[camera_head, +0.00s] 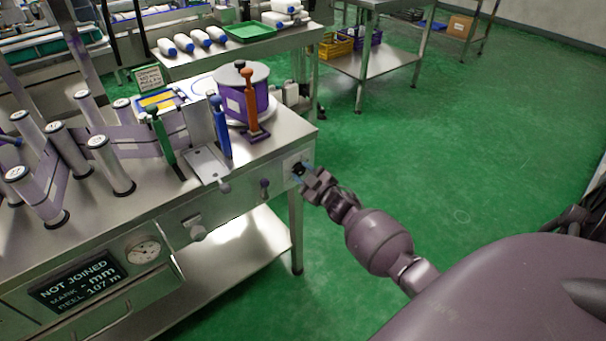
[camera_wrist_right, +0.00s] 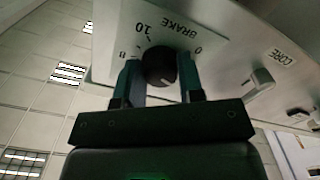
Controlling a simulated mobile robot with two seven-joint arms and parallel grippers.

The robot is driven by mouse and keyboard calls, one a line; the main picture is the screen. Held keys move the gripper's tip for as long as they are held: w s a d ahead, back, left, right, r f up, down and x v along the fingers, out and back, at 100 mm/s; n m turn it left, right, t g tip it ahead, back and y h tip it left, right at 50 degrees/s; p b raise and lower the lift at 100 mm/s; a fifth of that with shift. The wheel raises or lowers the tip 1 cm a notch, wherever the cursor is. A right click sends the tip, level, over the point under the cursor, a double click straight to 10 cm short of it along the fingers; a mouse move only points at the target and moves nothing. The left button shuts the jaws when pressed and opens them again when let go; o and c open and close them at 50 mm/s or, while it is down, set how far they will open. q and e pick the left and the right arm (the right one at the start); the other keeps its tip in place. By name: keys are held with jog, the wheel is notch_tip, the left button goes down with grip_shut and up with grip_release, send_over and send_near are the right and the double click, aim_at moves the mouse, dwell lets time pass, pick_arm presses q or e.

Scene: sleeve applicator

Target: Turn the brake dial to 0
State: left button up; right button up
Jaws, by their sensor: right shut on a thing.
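The brake dial is a round black knob (camera_wrist_right: 159,64) in the middle of the right wrist view. It sits on a pale plate (camera_wrist_right: 112,32) marked "BRAKE", with 0, 10 and 8 readable around it. The two fingers of my right gripper (camera_wrist_right: 160,82) stand on either side of the knob and are shut on it. The knob's pointer mark is not clear. My left gripper is not in view.
The steel table (camera_head: 268,155) carries a purple reel (camera_head: 238,98), orange, blue and green levers, and several rollers. A dark-knobbed lever (camera_head: 264,186) is on the front face. A display (camera_head: 77,281) reads "NOT JOINED". The green floor right of the table is clear.

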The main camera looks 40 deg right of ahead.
jog(key=n, duration=0.3)
jog(key=shift+f+n, duration=0.1)
jog(key=shift+n, duration=0.3)
jog(key=n+b, duration=0.1)
jog(key=n, duration=0.3)
jog(key=shift+d, duration=0.1)
jog(key=n, duration=0.2)
jog(key=shift+n+b, duration=0.4)
jog(key=shift+r+n, duration=0.2)
jog(key=shift+n, duration=0.7)
jog(key=o, duration=0.9)
